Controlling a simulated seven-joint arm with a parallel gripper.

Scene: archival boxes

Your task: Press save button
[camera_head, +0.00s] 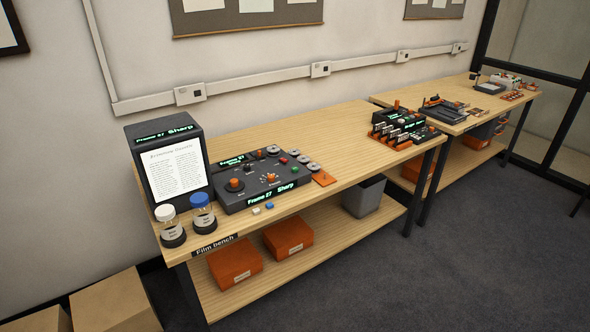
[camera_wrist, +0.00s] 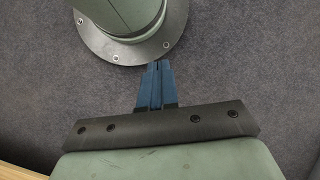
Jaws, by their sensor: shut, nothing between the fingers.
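The dark control console (camera_head: 262,183) stands on the film bench, with orange knobs, a small green button (camera_head: 283,160) and a small red button (camera_head: 295,153) on its top. Its displays read "Frame 27 Sharp". The small labels on the console are too small to read, so I cannot tell which button is marked save. My gripper (camera_wrist: 157,68) shows only in the wrist view, with its blue fingers shut together and empty over the grey carpet. It is away from the console, which is not in the wrist view.
Bare wood (camera_head: 340,135) lies beyond.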

